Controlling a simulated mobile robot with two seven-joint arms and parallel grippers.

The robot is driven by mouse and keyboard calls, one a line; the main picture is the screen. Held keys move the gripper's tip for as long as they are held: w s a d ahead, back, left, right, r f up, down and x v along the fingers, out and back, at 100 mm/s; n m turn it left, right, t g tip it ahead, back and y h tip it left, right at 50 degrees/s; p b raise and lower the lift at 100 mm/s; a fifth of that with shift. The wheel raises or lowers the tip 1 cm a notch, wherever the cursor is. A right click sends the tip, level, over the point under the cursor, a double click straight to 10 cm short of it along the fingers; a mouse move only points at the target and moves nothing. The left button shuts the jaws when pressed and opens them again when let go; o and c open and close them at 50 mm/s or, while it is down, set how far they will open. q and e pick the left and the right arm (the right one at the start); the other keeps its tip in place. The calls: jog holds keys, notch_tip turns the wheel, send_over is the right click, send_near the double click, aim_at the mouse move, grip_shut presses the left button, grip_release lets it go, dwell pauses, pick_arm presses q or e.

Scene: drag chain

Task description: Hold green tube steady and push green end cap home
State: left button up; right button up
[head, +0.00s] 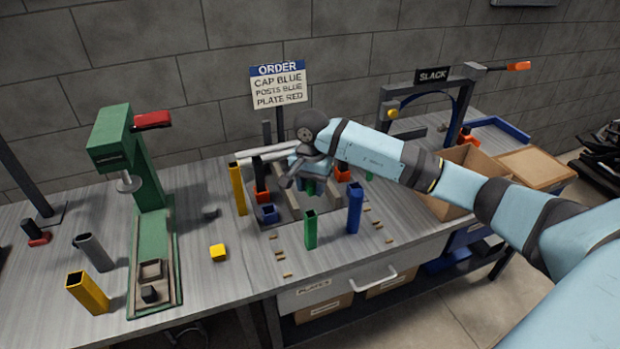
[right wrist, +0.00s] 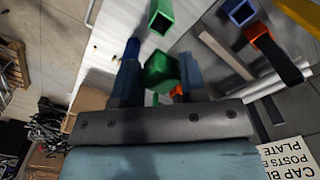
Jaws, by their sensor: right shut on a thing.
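A green tube (head: 310,229) stands upright on the bench in front of my right gripper in the head view; its open, hollow top shows in the right wrist view (right wrist: 160,17). My right gripper (head: 303,178) is shut on a green piece (right wrist: 160,72), which looks like the green end cap. In the head view only a bit of this piece shows below the fingers. The piece is apart from the green tube in the wrist view. My left gripper is not in view.
A blue tube (head: 355,207) stands close right of the green tube. A yellow tube (head: 237,190) and a small blue square piece (head: 268,213) stand to the left. A yellow block (head: 218,252) lies on the bench. A green press (head: 145,190) and cardboard box (head: 450,180) flank the area.

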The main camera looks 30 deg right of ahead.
dwell(0.3)
jog(key=shift+a+f+b, duration=0.1)
jog(key=shift+f+b, duration=0.4)
jog(key=shift+b, duration=0.2)
notch_tip(320, 180, down, 5)
jog(key=b, duration=0.3)
jog(key=shift+b, duration=0.35)
jog(key=shift+r+b, duration=0.1)
jog(key=shift+b, duration=0.55)
dwell(1.0)
jog(key=shift+f+b, duration=0.75)
jog(key=shift+f, duration=0.1)
jog(key=o, duration=1)
jog(key=shift+c, duration=0.2)
